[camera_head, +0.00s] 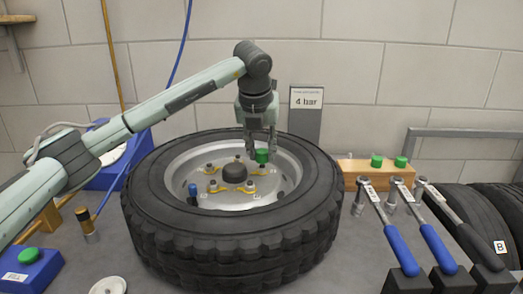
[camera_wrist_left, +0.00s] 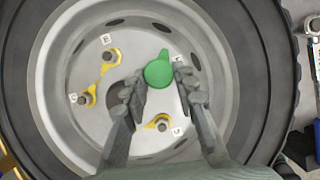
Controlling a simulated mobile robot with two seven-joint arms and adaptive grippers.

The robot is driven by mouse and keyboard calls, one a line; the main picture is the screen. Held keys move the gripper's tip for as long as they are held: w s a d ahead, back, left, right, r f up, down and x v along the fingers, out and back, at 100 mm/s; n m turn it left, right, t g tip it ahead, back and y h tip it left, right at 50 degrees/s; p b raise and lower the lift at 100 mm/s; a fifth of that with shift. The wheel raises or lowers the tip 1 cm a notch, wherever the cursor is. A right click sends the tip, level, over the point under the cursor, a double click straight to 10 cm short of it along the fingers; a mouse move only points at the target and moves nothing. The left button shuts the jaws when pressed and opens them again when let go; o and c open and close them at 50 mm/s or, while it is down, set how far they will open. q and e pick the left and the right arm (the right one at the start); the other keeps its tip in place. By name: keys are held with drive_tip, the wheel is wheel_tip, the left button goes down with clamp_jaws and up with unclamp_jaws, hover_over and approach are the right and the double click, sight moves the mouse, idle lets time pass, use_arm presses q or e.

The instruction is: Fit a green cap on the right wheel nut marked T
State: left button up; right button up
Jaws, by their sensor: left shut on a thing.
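My left gripper (camera_head: 262,147) is shut on a green cap (camera_head: 262,157) and holds it over the right part of the wheel rim (camera_head: 285,180). In the left wrist view the round green cap (camera_wrist_left: 158,73) with a small tab sits between the fingertips (camera_wrist_left: 161,84). A small white label (camera_wrist_left: 179,61) shows just right of the cap; its letter is too small to read surely. Any nut beneath the cap is hidden, and I cannot tell whether cap and nut touch. Other nuts with yellow pointers (camera_wrist_left: 82,99) stand around the dark hub (camera_head: 234,172). My right gripper is out of view.
The big tyre (camera_head: 230,235) lies flat. A blue piece (camera_head: 193,190) stands on the rim's left side. Two green caps (camera_head: 377,160) rest on a wooden block (camera_head: 352,172) at right, behind torque wrenches (camera_head: 395,240). A green-topped blue box (camera_head: 28,268) stands at left.

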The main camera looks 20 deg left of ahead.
sight(261, 157)
use_arm(q)
drive_tip(key=shift+f+b, duration=1.1)
drive_tip(key=shift+f, duration=0.4)
drive_tip(key=o, duration=0.8)
drive_tip(key=shift+o, duration=0.2)
drive_tip(key=o, duration=0.5)
drive_tip(key=shift+c, duration=0.2)
drive_tip(key=shift+r, duration=0.1)
drive_tip(key=shift+r+p, duration=2.3)
drive_tip(key=shift+r, duration=1.65)
